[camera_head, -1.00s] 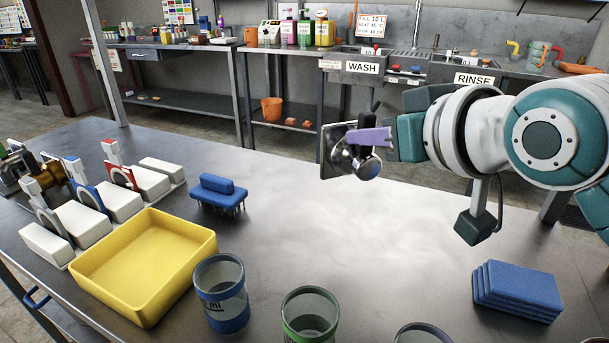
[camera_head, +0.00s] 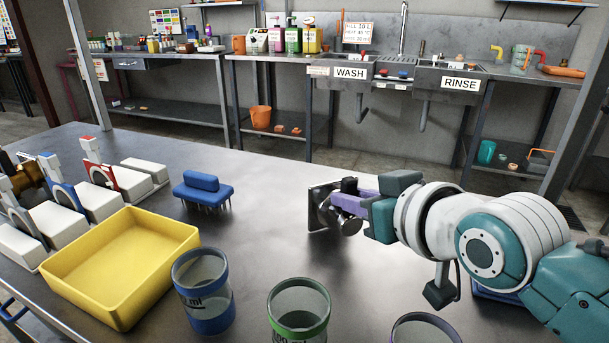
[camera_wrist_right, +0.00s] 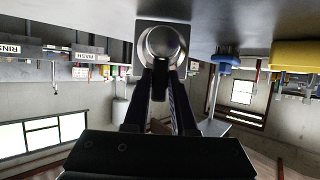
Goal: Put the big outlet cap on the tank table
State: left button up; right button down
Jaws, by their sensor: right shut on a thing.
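The big outlet cap (camera_head: 351,226) is a shiny metal piece with a square dark plate (camera_head: 320,208) on its left side. My right gripper (camera_head: 350,202), with purple fingers, is shut on it. The plate stands on edge, low over the tank table (camera_head: 260,225); I cannot tell whether its lower edge touches the top. In the right wrist view the round metal cap (camera_wrist_right: 163,43) sits between the fingertips, with the square plate behind it. My left gripper is not in view.
A blue brush (camera_head: 203,190) lies left of the cap. A yellow tray (camera_head: 125,262) and white blocks stand at the left. Measuring cups, one blue (camera_head: 203,290) and one green (camera_head: 298,308), stand at the front. The table between brush and cap is clear. Sinks are beyond.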

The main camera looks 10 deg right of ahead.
jog(key=shift+f, duration=0.1)
jog(key=c, duration=0.7)
grip_release()
jog(key=shift+c, duration=0.2)
jog(key=shift+s+r, duration=0.25)
jog(key=shift+r, duration=0.05)
jog(key=p+v, duration=0.3)
jog(key=v, duration=0.8)
jog(key=shift+s+p, duration=0.2)
jog(key=shift+p, duration=0.2)
